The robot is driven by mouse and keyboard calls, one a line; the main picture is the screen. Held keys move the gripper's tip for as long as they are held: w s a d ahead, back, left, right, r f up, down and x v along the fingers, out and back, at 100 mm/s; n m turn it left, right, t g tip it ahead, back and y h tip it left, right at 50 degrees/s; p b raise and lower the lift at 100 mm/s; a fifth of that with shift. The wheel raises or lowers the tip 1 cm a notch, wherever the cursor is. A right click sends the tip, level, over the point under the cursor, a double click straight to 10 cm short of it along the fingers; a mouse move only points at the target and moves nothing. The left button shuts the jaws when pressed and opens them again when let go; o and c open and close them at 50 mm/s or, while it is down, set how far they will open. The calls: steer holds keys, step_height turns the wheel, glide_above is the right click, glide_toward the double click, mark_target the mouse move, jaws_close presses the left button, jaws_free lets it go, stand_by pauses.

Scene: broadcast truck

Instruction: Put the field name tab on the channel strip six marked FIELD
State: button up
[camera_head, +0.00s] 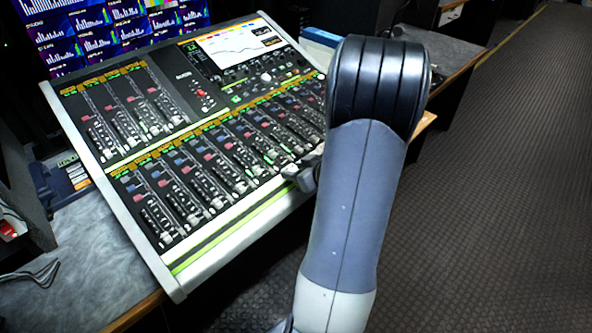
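A large mixing console (190,240) with a pale frame stands on the desk at the left and middle. Its lower bank of channel strips (215,165) carries small amber labels along the top. The lettering is too small to read, so I cannot tell which strip is marked FIELD. I cannot make out the field name tab. My arm stands up in front of the console's right side and hides part of it. A small part of my gripper (306,178) shows beside the arm, over the console's lower right edge. Its fingers are mostly hidden, and I cannot see whether it holds anything.
A screen (100,30) with bright meters rises behind the console. A grey desk top (95,255) with a cable (35,272) lies at the lower left. A blue-and-white item (320,37) sits behind my arm. Open dark floor (500,190) fills the right.

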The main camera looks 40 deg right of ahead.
steer(key=o, duration=0.5)
steer(key=shift+c, duration=0.2)
steer(key=shift+r, duration=0.2)
steer(key=p+v, duration=0.3)
steer(key=v, duration=0.8)
steer(key=shift+s, duration=0.45)
steer(key=shift+d+r, duration=0.1)
steer(key=shift+r, duration=0.05)
